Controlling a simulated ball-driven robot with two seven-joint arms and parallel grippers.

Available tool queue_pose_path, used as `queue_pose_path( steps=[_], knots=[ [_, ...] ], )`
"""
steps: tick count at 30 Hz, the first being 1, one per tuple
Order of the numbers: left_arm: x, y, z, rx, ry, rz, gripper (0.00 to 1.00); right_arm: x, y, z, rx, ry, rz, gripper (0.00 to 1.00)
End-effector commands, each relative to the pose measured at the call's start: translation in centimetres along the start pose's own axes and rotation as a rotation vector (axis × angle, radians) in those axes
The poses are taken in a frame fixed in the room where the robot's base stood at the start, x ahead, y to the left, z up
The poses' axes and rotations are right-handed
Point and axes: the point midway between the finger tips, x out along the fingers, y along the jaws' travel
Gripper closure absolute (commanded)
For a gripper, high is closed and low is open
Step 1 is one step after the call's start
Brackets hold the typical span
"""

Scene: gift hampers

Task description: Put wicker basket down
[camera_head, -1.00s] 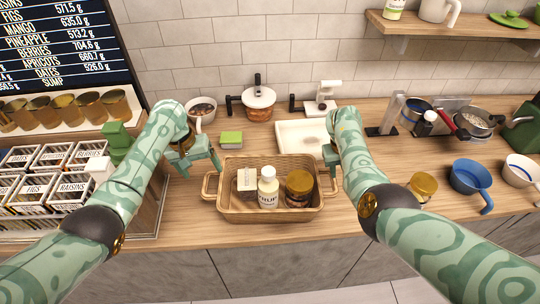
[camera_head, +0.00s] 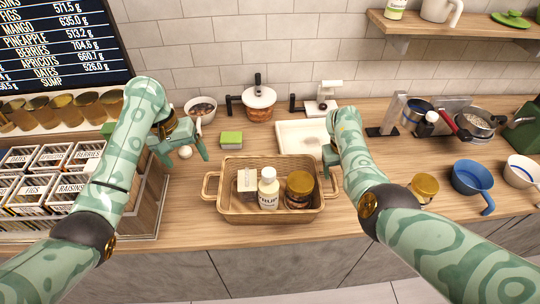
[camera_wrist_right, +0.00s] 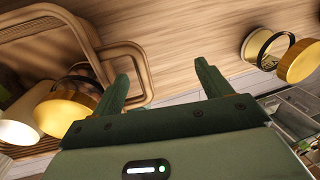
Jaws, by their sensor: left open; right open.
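The wicker basket (camera_head: 270,212) stands on the wooden counter near its front edge. It holds a pale box (camera_head: 247,181), a white bottle (camera_head: 268,190) and a gold-lidded jar (camera_head: 299,187). My left gripper (camera_head: 187,158) is open and empty, up and left of the basket, apart from its left handle (camera_head: 209,186). My right gripper (camera_head: 330,160) is beside the basket's right end, largely hidden by its own arm. In the right wrist view my right gripper (camera_wrist_right: 165,85) is open, with the basket's handle (camera_wrist_right: 128,72) close to one finger; whether they touch I cannot tell.
A white tray (camera_head: 287,143) lies behind the basket and a green box (camera_head: 231,139) behind left. A gold-lidded jar (camera_head: 425,186) and a blue pan (camera_head: 470,178) stand to the right. A rack of labelled boxes (camera_head: 50,190) fills the left.

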Motion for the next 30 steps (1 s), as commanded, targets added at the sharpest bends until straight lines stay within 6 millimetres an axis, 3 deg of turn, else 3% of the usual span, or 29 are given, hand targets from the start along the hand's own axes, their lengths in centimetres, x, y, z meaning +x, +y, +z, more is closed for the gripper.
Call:
queue_pose_path(
  steps=[8,21,30],
  knots=[
    [0.0,0.0,0.0,0.000,0.000,0.000,0.19,-1.1,0.0,0.1,0.000,-0.001,-0.002,0.23],
    [0.0,0.0,0.0,0.000,0.000,0.000,0.19,-10.3,0.1,0.1,0.001,-0.002,0.001,0.23],
    [0.0,0.0,0.0,0.000,0.000,0.000,0.19,-12.1,0.0,0.1,0.001,0.000,0.000,0.23]
  ],
)
